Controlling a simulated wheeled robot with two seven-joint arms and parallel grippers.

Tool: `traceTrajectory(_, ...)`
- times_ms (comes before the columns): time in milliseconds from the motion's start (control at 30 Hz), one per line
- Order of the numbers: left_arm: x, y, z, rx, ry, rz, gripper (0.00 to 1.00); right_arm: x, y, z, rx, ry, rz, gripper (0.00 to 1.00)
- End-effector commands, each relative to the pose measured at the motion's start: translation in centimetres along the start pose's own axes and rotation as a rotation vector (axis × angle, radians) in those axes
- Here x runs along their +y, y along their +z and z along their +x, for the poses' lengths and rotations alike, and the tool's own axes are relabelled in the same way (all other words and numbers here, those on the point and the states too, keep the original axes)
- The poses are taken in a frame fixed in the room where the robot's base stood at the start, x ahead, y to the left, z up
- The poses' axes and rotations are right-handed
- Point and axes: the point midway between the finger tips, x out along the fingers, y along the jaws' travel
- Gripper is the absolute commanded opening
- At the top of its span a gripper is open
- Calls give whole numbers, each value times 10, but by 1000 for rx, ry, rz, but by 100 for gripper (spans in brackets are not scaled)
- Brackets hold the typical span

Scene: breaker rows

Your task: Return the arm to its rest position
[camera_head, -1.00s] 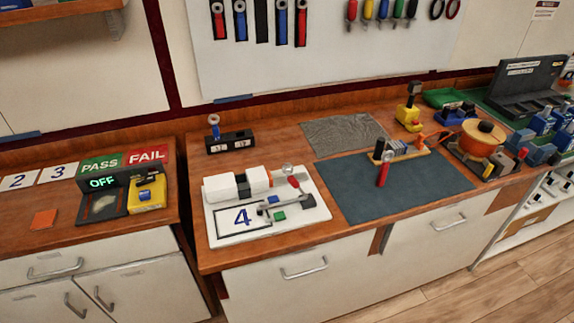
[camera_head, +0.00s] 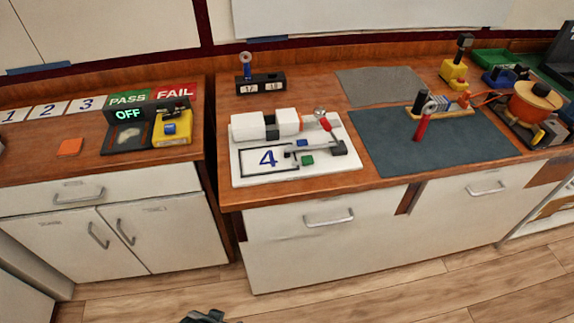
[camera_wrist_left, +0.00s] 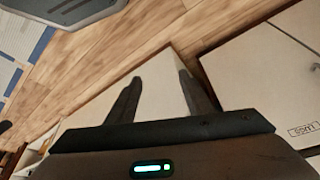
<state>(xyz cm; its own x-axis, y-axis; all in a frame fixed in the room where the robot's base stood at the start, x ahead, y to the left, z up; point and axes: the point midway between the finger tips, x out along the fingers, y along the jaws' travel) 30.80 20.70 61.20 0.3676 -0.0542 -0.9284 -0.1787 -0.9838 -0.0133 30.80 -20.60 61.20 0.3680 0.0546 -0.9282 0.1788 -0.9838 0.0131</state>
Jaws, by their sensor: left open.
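My left gripper (camera_wrist_left: 160,77) shows in the left wrist view with its two dark fingers apart and nothing between them. It hangs clear of the worktop, with the wood floor and white cabinet fronts behind it. A small dark part of my own body shows at the bottom edge of the head view, mostly cut off. My right gripper is not in view.
The main bench holds a white board (camera_head: 244,176) marked 4 with a white device on it, a dark mat (camera_head: 455,150) and an orange pot (camera_head: 530,103). A left counter holds PASS and FAIL cards. Wood floor (camera_head: 400,285) is open in front.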

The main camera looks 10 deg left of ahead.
Motion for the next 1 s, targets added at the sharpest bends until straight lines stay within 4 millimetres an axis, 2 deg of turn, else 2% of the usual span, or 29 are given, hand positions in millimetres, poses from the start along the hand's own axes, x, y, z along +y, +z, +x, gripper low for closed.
traceTrajectory(33, 2, 15, 42, 3, 3, 1, 48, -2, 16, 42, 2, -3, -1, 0)
traceTrajectory(200, 11, 52, 134, 35, 14, 4, 48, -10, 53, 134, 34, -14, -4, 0)
traceTrajectory(300, 15, 76, 181, 56, 20, 6, 48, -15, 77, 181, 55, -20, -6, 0)
traceTrajectory(433, 20, 105, 226, 79, 26, 8, 48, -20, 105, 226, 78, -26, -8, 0)
traceTrajectory(500, 22, 117, 242, 88, 28, 9, 48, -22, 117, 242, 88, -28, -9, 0)
traceTrajectory(633, 24, 130, 258, 101, 31, 10, 48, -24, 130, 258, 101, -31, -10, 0)
traceTrajectory(1000, 24, 133, 261, 106, 32, 11, 48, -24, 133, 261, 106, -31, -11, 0)
